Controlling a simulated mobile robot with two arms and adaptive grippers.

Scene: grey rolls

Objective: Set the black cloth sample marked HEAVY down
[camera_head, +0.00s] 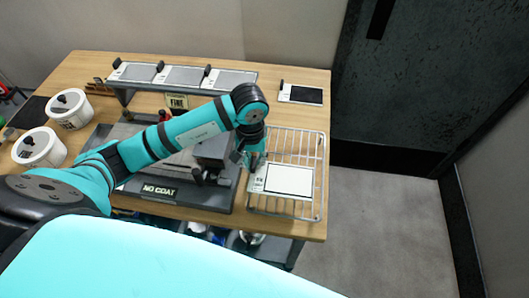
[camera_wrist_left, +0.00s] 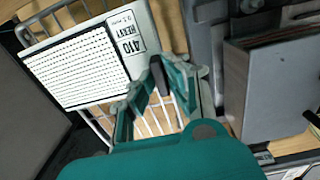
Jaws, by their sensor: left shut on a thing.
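A sample card (camera_head: 287,180) marked HEAVY is over the wire rack (camera_head: 318,175) at the table's right side. In the left wrist view the card (camera_wrist_left: 75,65) reads "410 HEAVY"; its cloth patch looks white with rows of fine dark marks, not plain black. My left gripper (camera_head: 253,160) is at the card's left end, shut on its dark tab; the fingertips (camera_wrist_left: 160,78) show in the left wrist view. I cannot tell whether the card touches the rack bars. My right gripper is out of view.
A dark machine marked NO COAT (camera_head: 160,190) stands left of the rack. A raised shelf (camera_head: 122,82) with several grey samples is at the back. A card with a black patch (camera_head: 305,94) lies behind the rack. Two white tubs (camera_head: 40,148) stand at left.

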